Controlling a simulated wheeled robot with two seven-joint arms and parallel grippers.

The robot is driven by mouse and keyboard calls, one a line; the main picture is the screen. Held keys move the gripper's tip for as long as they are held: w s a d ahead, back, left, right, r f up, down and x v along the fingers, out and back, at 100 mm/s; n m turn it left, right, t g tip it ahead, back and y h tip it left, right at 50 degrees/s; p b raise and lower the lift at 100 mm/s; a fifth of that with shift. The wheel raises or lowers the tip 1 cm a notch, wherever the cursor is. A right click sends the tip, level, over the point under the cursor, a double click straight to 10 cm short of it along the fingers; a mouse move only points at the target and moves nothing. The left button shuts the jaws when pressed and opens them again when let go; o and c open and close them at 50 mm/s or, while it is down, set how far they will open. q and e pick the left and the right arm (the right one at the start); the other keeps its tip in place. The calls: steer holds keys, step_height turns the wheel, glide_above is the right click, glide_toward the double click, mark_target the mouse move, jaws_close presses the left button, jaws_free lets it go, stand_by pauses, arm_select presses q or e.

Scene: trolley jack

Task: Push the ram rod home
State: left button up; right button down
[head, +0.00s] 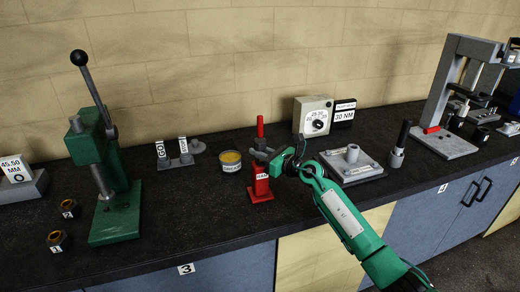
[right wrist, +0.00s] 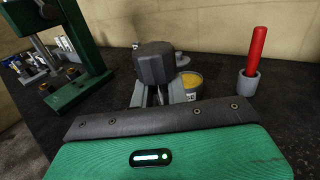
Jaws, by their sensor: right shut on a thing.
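A red rod (head: 260,126) stands upright in a small grey cup on the bench, behind a red block (head: 261,186) whose label seems to read RAM. The rod (right wrist: 256,48) and its grey cup (right wrist: 248,84) also show in the right wrist view, right of the gripper. My right gripper (head: 272,160) is at the top of the red block, shut on a dark grey piece (right wrist: 154,62). Whether this piece is joined to the block is hidden by the gripper. The rod and the gripper are apart. My left gripper is not in view.
A green lever press (head: 115,215) stands at the left. A yellow-topped tin (head: 230,160) is just left of the red block. A grey plate with a boss (head: 352,165) and a dial box (head: 315,117) are to the right. The bench front is mostly clear.

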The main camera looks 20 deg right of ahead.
step_height(320, 180, down, 2)
steer(key=shift+a+f+b, duration=0.1)
steer(key=shift+f+b, duration=0.05)
steer(key=shift+b, duration=0.15)
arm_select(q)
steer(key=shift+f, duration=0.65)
arm_select(e)
steer(key=shift+s, duration=0.1)
steer(key=c, duration=1.4)
jaws_free()
steer(key=shift+r, duration=0.2)
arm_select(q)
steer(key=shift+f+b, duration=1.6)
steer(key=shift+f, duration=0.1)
arm_select(e)
steer(key=v, duration=1.3)
steer(key=shift+s+d, duration=0.25)
steer(key=shift+s, duration=0.05)
